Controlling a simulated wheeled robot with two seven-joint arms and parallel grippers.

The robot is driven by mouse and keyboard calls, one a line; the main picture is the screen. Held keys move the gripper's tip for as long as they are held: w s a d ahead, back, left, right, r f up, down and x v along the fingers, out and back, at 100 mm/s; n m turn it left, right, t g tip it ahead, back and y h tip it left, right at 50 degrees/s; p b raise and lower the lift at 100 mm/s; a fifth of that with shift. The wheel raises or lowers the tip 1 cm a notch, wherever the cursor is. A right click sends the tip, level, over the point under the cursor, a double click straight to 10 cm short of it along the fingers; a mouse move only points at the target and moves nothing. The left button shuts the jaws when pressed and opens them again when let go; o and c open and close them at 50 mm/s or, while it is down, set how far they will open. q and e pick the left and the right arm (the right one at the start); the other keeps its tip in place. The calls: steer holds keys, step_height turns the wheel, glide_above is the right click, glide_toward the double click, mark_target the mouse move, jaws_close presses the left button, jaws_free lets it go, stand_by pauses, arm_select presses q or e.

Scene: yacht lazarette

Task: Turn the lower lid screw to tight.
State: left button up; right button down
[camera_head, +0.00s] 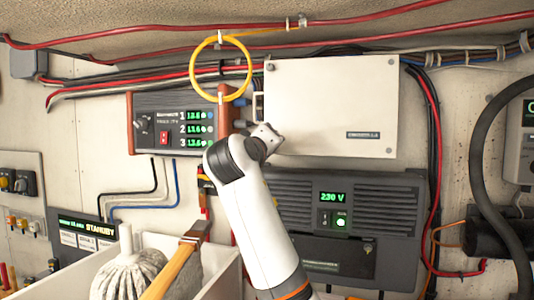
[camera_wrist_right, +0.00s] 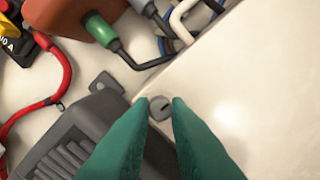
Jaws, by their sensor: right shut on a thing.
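The white lid (camera_head: 330,105) of a wall box fills the upper middle of the head view. Its lower left corner is covered by my right gripper (camera_head: 266,142), at the end of the white arm. In the right wrist view, the lower lid screw (camera_wrist_right: 160,111) is a round grey head with a dark slanted slot, near the corner of the lid (camera_wrist_right: 245,75). The green fingertips of my right gripper (camera_wrist_right: 160,102) are shut on the screw, one on each side. The screw is hidden in the head view. My left gripper is not in view.
A dark inverter (camera_head: 345,215) reading 230 V sits just below the box. A meter panel (camera_head: 172,122) is at the left, with a yellow cable loop (camera_head: 192,68) above. A mop (camera_head: 125,275) and a wooden handle (camera_head: 172,270) stand in a bin at lower left.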

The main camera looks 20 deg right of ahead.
steer(key=shift+f+m, duration=0.35)
steer(key=shift+m, duration=0.05)
steer(key=c, duration=1.6)
jaws_free()
steer(key=shift+c, duration=0.2)
steer(key=shift+o, duration=1.4)
steer(key=shift+r, duration=0.2)
steer(key=b+v, duration=0.5)
steer(key=v, duration=0.7)
steer(key=shift+b, duration=0.3)
